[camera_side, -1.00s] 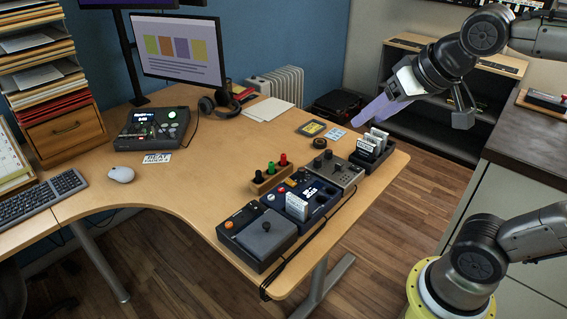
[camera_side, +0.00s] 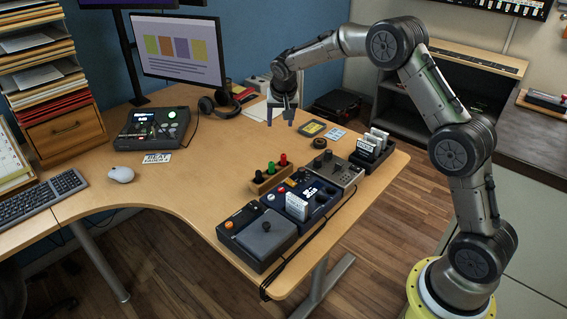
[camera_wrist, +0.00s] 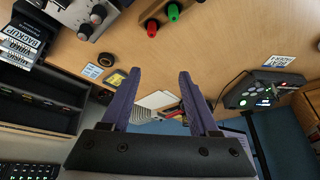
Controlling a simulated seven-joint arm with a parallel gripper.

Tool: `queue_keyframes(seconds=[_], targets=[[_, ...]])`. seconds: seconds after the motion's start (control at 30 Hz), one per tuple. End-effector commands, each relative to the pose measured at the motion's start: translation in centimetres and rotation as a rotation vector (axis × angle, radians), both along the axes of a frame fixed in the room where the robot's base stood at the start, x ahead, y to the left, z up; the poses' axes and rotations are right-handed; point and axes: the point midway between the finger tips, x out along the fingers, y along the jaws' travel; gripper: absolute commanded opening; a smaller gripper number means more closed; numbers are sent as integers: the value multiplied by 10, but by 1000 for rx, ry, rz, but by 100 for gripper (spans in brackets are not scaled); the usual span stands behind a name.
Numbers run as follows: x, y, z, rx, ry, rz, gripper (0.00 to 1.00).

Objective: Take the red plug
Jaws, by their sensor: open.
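The red plug (camera_side: 283,160) stands upright at the right end of a small wooden block (camera_side: 270,181), beside a green plug (camera_side: 271,168) and a black plug (camera_side: 259,177). In the wrist view the red plug (camera_wrist: 152,28) is at the top, next to the green plug (camera_wrist: 173,12) on the block. My gripper (camera_side: 281,122) points down above the desk, behind and apart from the block. Its two purple fingers (camera_wrist: 158,75) are spread with nothing between them.
A blue device (camera_side: 300,197) holding a white cartridge stands in front of the block. A grey knob box (camera_side: 335,173) and a black rack of white cartridges (camera_side: 372,148) are to the right. Headphones (camera_side: 218,104) lie at the back. The desk (camera_side: 215,150) left of the block is clear.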

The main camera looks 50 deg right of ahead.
Motion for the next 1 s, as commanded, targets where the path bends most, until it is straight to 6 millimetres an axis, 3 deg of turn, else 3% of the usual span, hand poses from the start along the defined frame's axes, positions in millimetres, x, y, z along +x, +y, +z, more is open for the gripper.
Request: queue_keyframes(seconds=[0.03, 0.1, 0.6, 1.0], targets=[[0, -3, -18, 4, 27, -5, 61], [-3, -6, -34, 8, 55, -9, 61], [12, -27, -109, 12, 75, -15, 61], [19, -37, -143, 13, 76, -15, 61]])
